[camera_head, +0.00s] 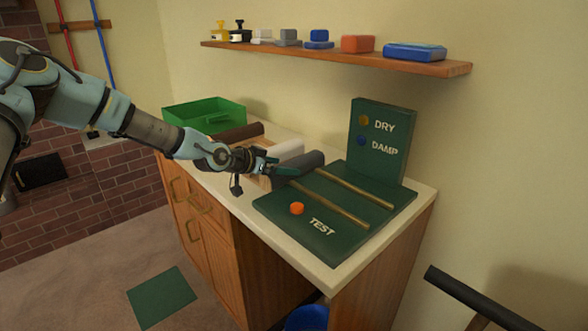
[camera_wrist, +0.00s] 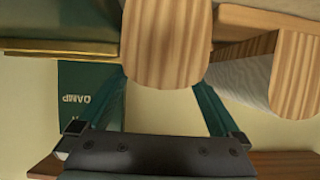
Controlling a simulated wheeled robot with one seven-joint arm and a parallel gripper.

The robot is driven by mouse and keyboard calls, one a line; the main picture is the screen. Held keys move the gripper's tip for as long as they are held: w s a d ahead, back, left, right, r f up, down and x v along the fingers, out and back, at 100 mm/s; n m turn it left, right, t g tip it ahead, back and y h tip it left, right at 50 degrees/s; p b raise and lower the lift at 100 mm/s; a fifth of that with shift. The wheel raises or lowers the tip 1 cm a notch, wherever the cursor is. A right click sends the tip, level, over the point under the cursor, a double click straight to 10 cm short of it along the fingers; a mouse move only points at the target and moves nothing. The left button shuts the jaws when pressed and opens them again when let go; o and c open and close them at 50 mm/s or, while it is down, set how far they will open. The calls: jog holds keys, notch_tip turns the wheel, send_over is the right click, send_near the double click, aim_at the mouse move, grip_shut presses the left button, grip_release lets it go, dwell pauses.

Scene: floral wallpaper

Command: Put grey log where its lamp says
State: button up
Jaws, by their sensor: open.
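The grey log (camera_head: 310,161) lies at the left edge of the green test board (camera_head: 335,228). Its wood-grain end (camera_wrist: 165,40) faces the wrist camera. My gripper (camera_head: 278,167) is open at the near end of this log. In the wrist view its teal fingers (camera_wrist: 157,100) stand on either side of that end, and I cannot tell whether they touch it. The upright sign (camera_head: 383,140) reads DRY beside a yellow lamp (camera_head: 364,120) and DAMP beside a blue lamp (camera_head: 361,141). Both lamps look dim. An orange button (camera_head: 297,208) sits by TEST.
A white log (camera_head: 287,152) lies just left of the grey one, and a brown log (camera_head: 238,132) farther left. A green tray (camera_head: 205,117) is at the back left. Two wooden rails (camera_head: 357,188) cross the board. A shelf (camera_head: 340,58) with small items hangs above.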

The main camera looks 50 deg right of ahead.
aim_at(294, 165)
jog(key=p+x, duration=0.1)
jog(key=x, duration=0.1)
jog(key=p+x, duration=0.1)
jog(key=x, duration=0.1)
jog(key=shift+d+r, duration=0.3)
jog(key=shift+d+f+p, duration=0.3)
jog(key=shift+d+f, duration=0.05)
jog(key=shift+r, duration=0.1)
grip_shut()
